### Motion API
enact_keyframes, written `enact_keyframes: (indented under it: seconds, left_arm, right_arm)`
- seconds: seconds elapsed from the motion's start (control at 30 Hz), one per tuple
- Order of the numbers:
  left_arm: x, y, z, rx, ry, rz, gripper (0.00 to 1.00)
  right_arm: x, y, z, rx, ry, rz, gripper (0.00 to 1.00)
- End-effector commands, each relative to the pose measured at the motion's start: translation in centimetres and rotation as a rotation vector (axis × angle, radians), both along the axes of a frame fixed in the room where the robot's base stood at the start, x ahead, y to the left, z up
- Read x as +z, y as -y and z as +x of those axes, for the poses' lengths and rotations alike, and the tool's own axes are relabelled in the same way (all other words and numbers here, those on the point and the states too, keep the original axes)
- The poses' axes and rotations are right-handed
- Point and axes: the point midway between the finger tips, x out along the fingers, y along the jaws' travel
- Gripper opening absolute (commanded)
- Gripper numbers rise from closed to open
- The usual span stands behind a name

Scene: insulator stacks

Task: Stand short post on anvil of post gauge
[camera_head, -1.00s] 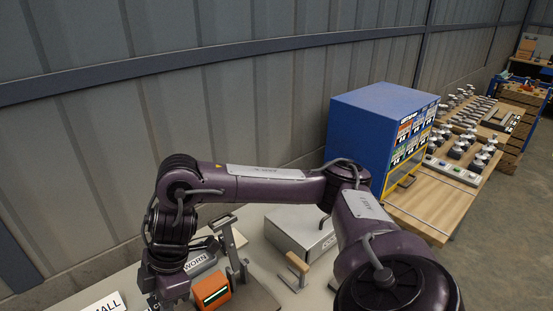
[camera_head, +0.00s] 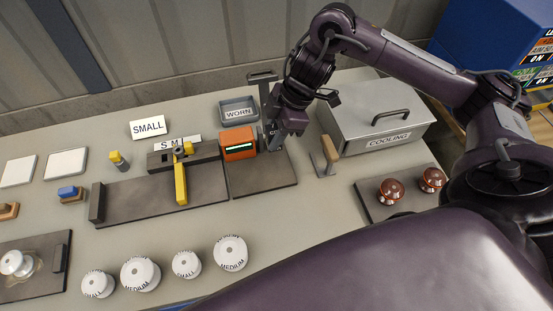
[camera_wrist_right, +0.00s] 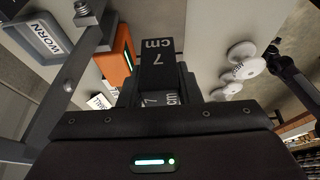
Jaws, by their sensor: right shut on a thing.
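The post gauge stands in the middle of the table in the head view, with a dark base (camera_head: 265,178), an orange display box (camera_head: 238,146) and an upright with a handle on top (camera_head: 263,77). My right gripper (camera_head: 274,142) points down beside the display box, over the gauge base. It is shut on the short post, a dark block marked "7 cm" (camera_wrist_right: 158,62) in the right wrist view. The gripper mostly hides the post in the head view, and I cannot tell whether its foot touches the anvil. My left gripper is not in view.
A metal COOLING box (camera_head: 372,120) and a wooden-handled tool (camera_head: 328,150) stand to the right. A WORN tray (camera_head: 239,111) lies behind. A dark fixture with a yellow bar (camera_head: 181,184) is left. White insulators (camera_head: 140,274) stand in front, and brown ones (camera_head: 390,191) at right.

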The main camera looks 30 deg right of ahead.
Motion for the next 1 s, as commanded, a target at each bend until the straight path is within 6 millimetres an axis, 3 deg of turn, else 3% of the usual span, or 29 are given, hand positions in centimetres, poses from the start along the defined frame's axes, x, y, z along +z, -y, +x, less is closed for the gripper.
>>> enact_keyframes:
  seconds: [0.03, 0.1, 0.3, 0.53, 0.8, 1.0]
  left_arm:
    - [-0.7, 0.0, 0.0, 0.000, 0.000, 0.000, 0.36]
    - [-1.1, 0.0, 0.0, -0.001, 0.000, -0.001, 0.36]
    - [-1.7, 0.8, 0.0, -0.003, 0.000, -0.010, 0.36]
    - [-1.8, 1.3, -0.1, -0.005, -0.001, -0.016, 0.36]
    - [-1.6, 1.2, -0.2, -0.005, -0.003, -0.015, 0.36]
    - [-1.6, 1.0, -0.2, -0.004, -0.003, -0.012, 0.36]
  right_arm:
    - [-1.8, -0.1, -0.2, -0.002, -0.008, 0.004, 0.00]
    - [-3.5, -0.1, -0.2, -0.002, -0.007, 0.005, 0.00]
    - [-7.2, -0.1, -0.1, -0.002, -0.003, 0.003, 0.00]
    - [-8.7, 0.0, 0.0, -0.001, -0.001, 0.001, 0.00]
    - [-11.8, 0.0, 0.0, -0.002, 0.000, 0.000, 0.00]
    - [-11.9, 0.0, 0.0, -0.001, 0.002, 0.000, 0.00]
